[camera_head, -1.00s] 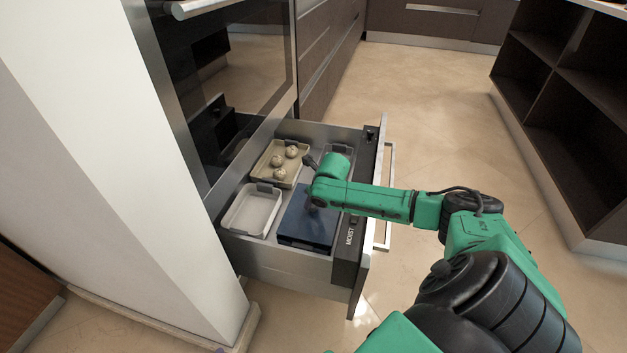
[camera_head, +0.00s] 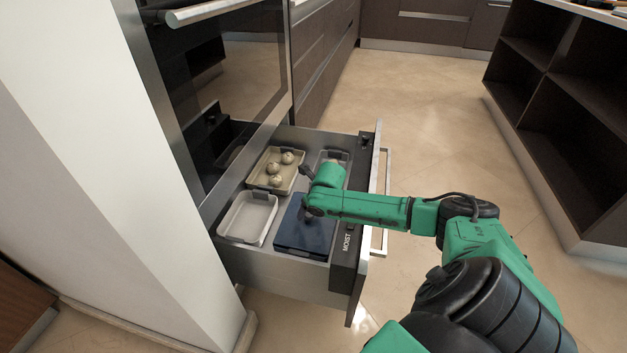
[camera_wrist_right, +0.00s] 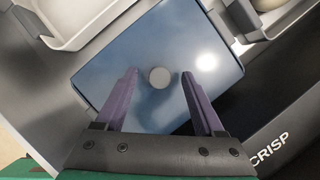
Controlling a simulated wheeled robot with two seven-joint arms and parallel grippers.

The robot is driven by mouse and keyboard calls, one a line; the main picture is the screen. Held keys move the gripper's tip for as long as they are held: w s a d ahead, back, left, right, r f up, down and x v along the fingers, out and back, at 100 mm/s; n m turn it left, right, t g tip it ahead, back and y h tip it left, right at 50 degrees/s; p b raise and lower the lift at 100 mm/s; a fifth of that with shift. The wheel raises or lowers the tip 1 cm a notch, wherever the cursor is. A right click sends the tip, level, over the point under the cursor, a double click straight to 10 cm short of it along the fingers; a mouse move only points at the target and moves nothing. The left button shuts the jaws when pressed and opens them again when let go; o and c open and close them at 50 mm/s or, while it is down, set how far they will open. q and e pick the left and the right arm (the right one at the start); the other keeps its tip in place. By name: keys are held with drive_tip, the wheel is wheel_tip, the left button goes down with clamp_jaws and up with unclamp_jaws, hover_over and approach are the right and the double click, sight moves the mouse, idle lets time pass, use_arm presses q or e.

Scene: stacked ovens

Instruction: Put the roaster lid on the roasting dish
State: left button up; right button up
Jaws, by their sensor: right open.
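The dark blue roaster lid (camera_head: 298,238) lies flat in the front right part of the open drawer. In the right wrist view it is a blue rectangle (camera_wrist_right: 110,88) with a round grey knob (camera_wrist_right: 159,77). My right gripper (camera_head: 306,214) points down over the lid. Its two purple fingers are open (camera_wrist_right: 159,73), one on each side of the knob, with gaps to it. A beige dish (camera_head: 258,171) holding several pale round pieces sits behind. I cannot tell for sure whether it is the roasting dish. My left gripper is out of view.
An empty pale tray (camera_head: 228,221) sits left of the lid. A grey container (camera_head: 345,157) is partly hidden behind my right arm. The drawer front (camera_head: 350,250) with its handle is on the right, the oven door (camera_head: 222,70) above left. Open floor lies beyond.

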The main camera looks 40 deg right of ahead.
drive_tip(key=p+v, duration=0.6)
drive_tip(key=v, duration=0.8)
